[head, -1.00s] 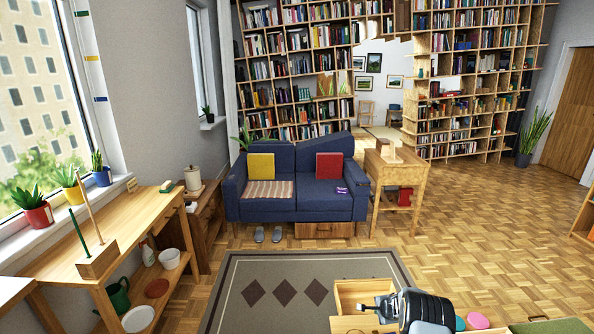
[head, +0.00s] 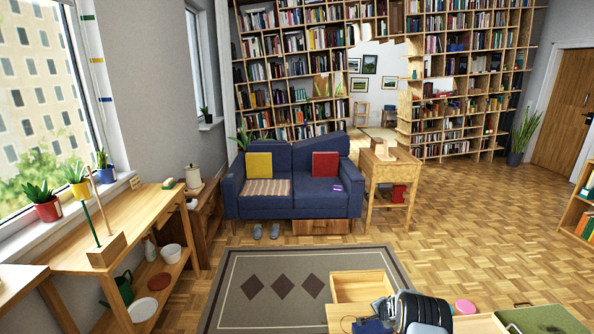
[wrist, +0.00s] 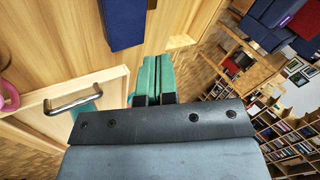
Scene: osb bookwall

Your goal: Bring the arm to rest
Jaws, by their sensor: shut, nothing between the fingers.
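My gripper (head: 380,306) is low at the bottom of the head view, over the open drawer unit near the front edge of the picture. In the wrist view my gripper (wrist: 156,92) shows its fingers close together, shut and empty. A teal shape shows at the fingertips there; I cannot tell whether it is part of the fingers or something beyond them. My arm hides part of the unit.
A wooden drawer (head: 362,287) stands open by my gripper; a metal handle (wrist: 75,103) shows in the wrist view. A dark blue thing (head: 372,326) lies below my gripper. A blue sofa (head: 290,203) stands beyond.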

